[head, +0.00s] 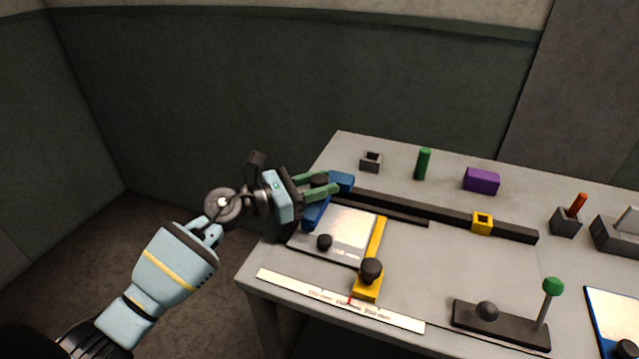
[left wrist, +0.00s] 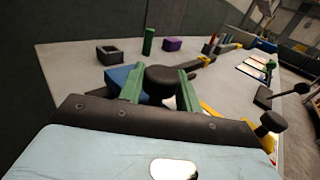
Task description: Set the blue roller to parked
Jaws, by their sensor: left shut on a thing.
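The blue roller (head: 317,213) lies at the left end of a long black rail, across the left edge of a pale sheet. Its blue end block (head: 342,181) shows just past my fingertips, and blue also shows in the left wrist view (left wrist: 120,76). My left gripper (head: 330,181) reaches in from the left with green fingers shut on the roller's round black knob (left wrist: 166,78). The fingers stand on both sides of the knob. The gripper hides part of the roller. My right gripper is not in view.
The black rail (head: 400,204) carries a yellow block (head: 482,223). A yellow bar with a black knob (head: 371,271) stands right of the sheet (head: 345,230), above a white scale (head: 330,300). A green-knobbed lever (head: 552,287) is at right. Behind are a green cylinder (head: 422,164) and purple block (head: 481,181).

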